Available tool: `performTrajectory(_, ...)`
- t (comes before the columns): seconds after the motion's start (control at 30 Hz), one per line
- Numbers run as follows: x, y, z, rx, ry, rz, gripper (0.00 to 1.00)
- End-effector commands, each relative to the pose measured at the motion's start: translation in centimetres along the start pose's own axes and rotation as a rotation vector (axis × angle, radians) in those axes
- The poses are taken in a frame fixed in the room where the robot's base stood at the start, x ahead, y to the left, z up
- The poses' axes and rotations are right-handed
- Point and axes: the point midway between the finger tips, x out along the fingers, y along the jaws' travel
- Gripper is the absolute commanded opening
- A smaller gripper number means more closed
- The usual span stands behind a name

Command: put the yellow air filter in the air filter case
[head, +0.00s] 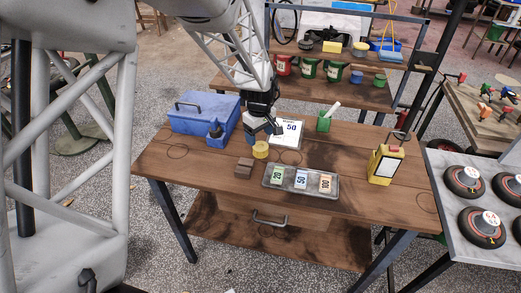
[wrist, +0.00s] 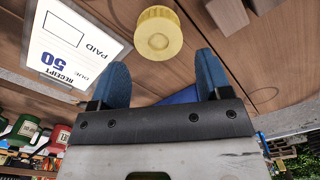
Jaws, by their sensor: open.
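The yellow air filter (head: 261,150), a short ribbed cylinder, stands on the wooden table. It also shows in the wrist view (wrist: 158,33), just beyond the fingertips. My gripper (head: 264,131) is open and empty, above and close to the filter; its two blue fingers (wrist: 163,70) are spread apart. A blue box (head: 205,112) with a dark handle stands at the table's left. A small blue housing (head: 217,138) with a black round part on top is at its front right corner. This housing may be the air filter case; I cannot tell for sure.
A receipt board (head: 290,132) lies behind the filter. Brown blocks (head: 243,168) and a grey tray (head: 301,182) with numbered cards are in front. The table's front left is mostly clear.

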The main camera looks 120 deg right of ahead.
Motion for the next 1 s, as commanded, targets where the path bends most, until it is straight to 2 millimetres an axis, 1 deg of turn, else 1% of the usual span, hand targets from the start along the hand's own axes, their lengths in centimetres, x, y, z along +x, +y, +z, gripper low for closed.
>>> performTrajectory(0.1,0.5,0.0,0.0,0.000,0.000,0.000,0.71)
performTrajectory(0.47,0.7,0.0,0.0,0.000,0.000,-0.001,0.71)
performTrajectory(0.57,1.3,0.0,0.0,0.000,0.000,-0.001,0.71)
performTrajectory(0.8,3.9,0.1,0.1,0.000,-0.001,-0.001,0.71)
performTrajectory(1.0,5.5,0.1,0.0,0.000,0.000,0.000,0.71)
